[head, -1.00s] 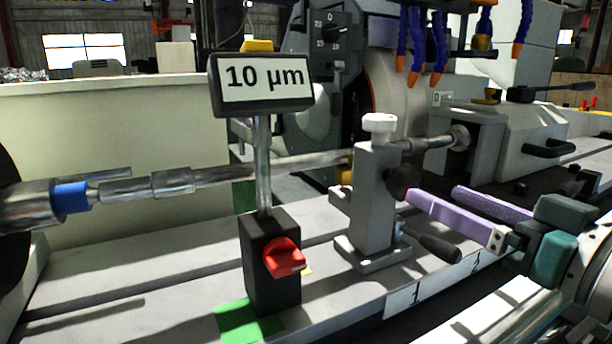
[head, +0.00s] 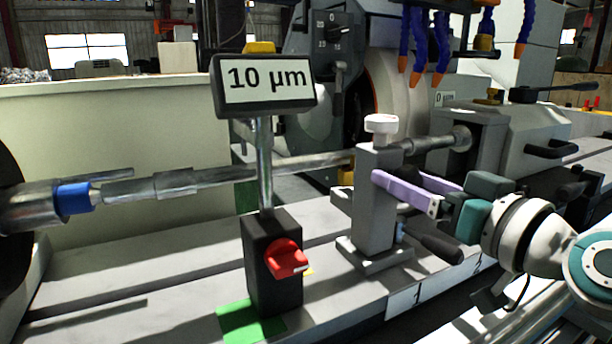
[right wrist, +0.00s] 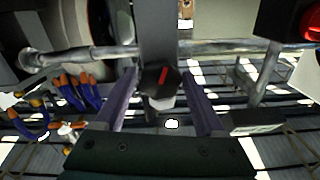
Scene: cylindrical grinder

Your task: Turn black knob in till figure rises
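The display (head: 265,82) on the post reads "10 µm". The grey stand (head: 375,205) with a white top knob (head: 381,124) rises beside the long shaft. The black knob (right wrist: 160,78), with a red mark, sits on the stand in the right wrist view. In the head view it is hidden behind my purple fingers. My right gripper (head: 399,177) is open at the stand. In the right wrist view its fingers (right wrist: 160,76) lie on either side of the knob, with a visible gap on each side. My left gripper is not in view.
A black box with a red knob (head: 287,258) carries the display post on the machine bed, left of the stand. A black handle (head: 437,247) sticks out low beside the stand, under my right gripper. Blue coolant hoses (head: 440,45) hang behind.

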